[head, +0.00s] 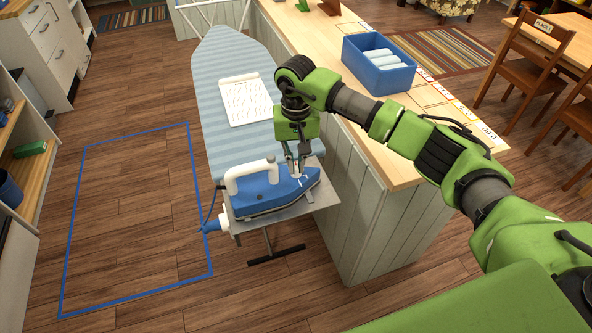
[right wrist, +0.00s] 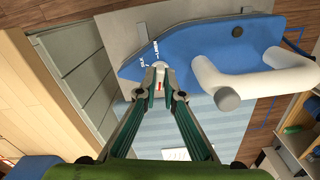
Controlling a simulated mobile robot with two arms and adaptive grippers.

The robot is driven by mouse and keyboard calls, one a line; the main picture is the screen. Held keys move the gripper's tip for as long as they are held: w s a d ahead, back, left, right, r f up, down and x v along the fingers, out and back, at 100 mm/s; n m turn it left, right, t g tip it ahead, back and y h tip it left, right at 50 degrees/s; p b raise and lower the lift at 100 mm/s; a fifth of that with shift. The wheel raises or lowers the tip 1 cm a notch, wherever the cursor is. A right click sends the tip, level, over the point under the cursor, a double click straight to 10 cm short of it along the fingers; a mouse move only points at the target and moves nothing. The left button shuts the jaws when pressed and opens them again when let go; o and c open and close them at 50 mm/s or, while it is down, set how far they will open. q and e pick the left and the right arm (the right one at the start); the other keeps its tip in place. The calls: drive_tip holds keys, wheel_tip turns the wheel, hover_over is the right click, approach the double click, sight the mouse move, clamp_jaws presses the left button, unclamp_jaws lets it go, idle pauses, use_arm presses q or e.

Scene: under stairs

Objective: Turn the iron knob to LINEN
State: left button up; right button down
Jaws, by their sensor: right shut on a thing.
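The blue iron (head: 270,193) with a white handle (head: 250,175) rests on the grey metal plate (head: 325,195) at the near end of the ironing board. It also shows in the right wrist view (right wrist: 200,48). My right gripper (head: 297,170) reaches down from above to the iron's top. In the right wrist view its fingertips (right wrist: 159,82) are shut on the small pale knob (right wrist: 159,70), which has a red mark. White lettering lies beside the knob on the blue body; one word looks like SILK, the other is too small to read surely. My left gripper is not in view.
A sheet of paper (head: 245,99) lies on the striped ironing board (head: 216,62). A wooden counter (head: 310,40) stands close on the right, with a blue bin (head: 380,72) of white rolls. A blue-taped floor area (head: 135,220) on the left is clear.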

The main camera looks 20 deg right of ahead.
drive_tip(key=m+b, duration=0.2)
drive_tip(key=shift+f+m+b, duration=0.25)
drive_tip(key=shift+m+b, duration=0.15)
drive_tip(key=m+b, duration=0.2)
drive_tip(key=m, duration=0.1)
drive_tip(key=shift+m+b, duration=0.3)
drive_tip(key=shift+b, duration=0.05)
drive_tip(key=m+b, duration=0.2)
drive_tip(key=m, duration=0.1)
drive_tip(key=shift+r+m, duration=0.1)
drive_tip(key=shift+m, duration=0.2)
drive_tip(key=m+b, duration=0.2)
drive_tip(key=m, duration=0.2)
drive_tip(key=shift+m, duration=0.3)
drive_tip(key=m+b, duration=0.1)
drive_tip(key=m, duration=0.3)
drive_tip(key=shift+r+m, duration=0.1)
drive_tip(key=shift+m, duration=0.2)
drive_tip(key=m+b, duration=0.1)
drive_tip(key=m, duration=0.3)
drive_tip(key=shift+m, duration=0.3)
drive_tip(key=m+b, duration=0.1)
drive_tip(key=m, duration=0.8)
drive_tip(key=shift+b, duration=0.4)
drive_tip(key=shift+m, duration=0.4)
